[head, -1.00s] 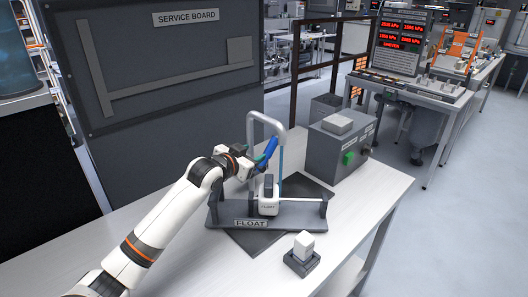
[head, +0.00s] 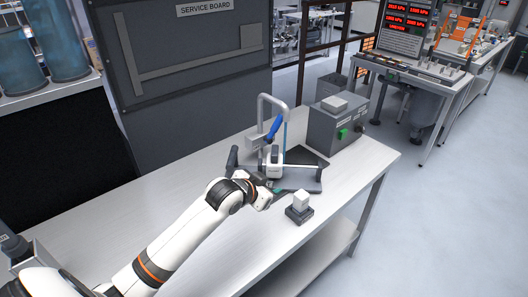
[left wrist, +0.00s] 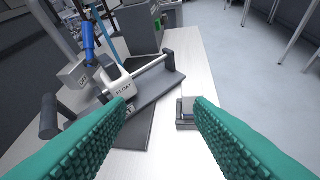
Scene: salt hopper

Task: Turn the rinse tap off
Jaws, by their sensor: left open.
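The rinse tap (head: 272,98) is a grey gooseneck pipe on a grey block. Its blue lever (head: 273,128) tilts up to the right; the lever also shows upper left in the left wrist view (left wrist: 88,40). A thin blue streak (head: 285,135), which looks like water, runs down below the spout. The white float (head: 274,158) sits on a bar across the dark stand; it also shows in the left wrist view (left wrist: 115,84). My left gripper (head: 277,190) is open and empty, low in front of the stand and apart from the lever. Its green fingers (left wrist: 160,112) point forward. My right gripper is out of view.
A white cube (head: 300,198) sits in a dark holder (head: 299,214) just right of my left gripper. A grey box (head: 338,122) with a green button stands at the back right. The light tabletop (head: 190,178) is clear at left.

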